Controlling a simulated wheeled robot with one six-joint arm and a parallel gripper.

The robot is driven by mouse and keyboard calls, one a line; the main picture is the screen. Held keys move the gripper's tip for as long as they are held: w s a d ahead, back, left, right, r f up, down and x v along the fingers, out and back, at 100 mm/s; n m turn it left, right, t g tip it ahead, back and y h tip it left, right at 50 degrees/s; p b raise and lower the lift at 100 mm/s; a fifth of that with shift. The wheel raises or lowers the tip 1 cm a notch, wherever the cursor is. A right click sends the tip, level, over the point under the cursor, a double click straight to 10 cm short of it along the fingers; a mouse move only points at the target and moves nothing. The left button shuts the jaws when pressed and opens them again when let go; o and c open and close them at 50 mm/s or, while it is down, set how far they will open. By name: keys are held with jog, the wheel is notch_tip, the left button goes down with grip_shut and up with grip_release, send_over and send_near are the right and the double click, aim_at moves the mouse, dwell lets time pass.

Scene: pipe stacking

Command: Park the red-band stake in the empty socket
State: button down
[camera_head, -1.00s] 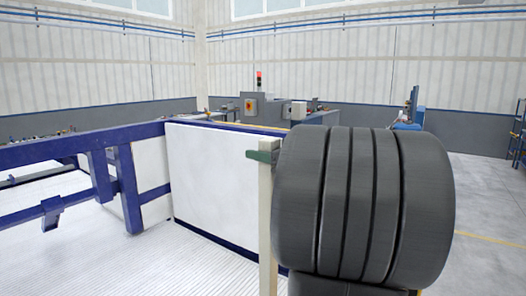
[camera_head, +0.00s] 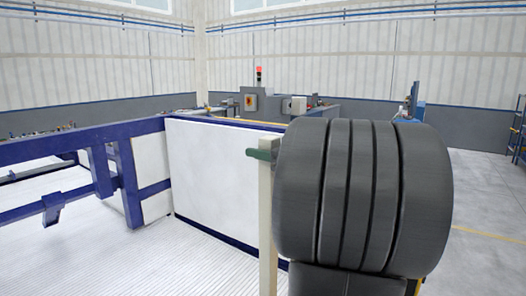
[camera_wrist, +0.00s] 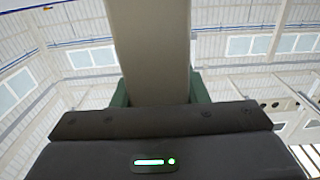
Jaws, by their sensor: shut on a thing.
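A pale beige stake (camera_head: 266,225) stands upright in the head view, left of the dark, rounded links of my arm. My gripper (camera_head: 262,155) is shut on it near its top; a green finger shows there. In the wrist view the stake (camera_wrist: 152,45) runs up between the green fingers of my gripper (camera_wrist: 158,92). No red band shows on the visible part of the stake. Its lower end is cut off by the picture's edge. No socket can be made out in either view; my arm hides part of the scene.
A blue frame (camera_head: 60,148) with rails and posts stands at the left. A white panel (camera_head: 215,180) with blue edges stands behind the stake. Grey machinery (camera_head: 262,105) with a red lamp is farther back. Open floor (camera_head: 485,215) lies at the right.

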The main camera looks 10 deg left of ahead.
aim_at(263, 177)
jog(key=shift+f, duration=0.1)
jog(key=shift+f+b, duration=0.4)
jog(key=shift+f, duration=0.75)
jog(key=shift+f+b, duration=0.6)
jog(key=shift+f, duration=0.5)
jog(key=shift+f+b, duration=0.55)
jog(key=shift+f, duration=0.55)
jog(key=c, duration=0.8)
grip_release()
jog(key=shift+o, duration=0.2)
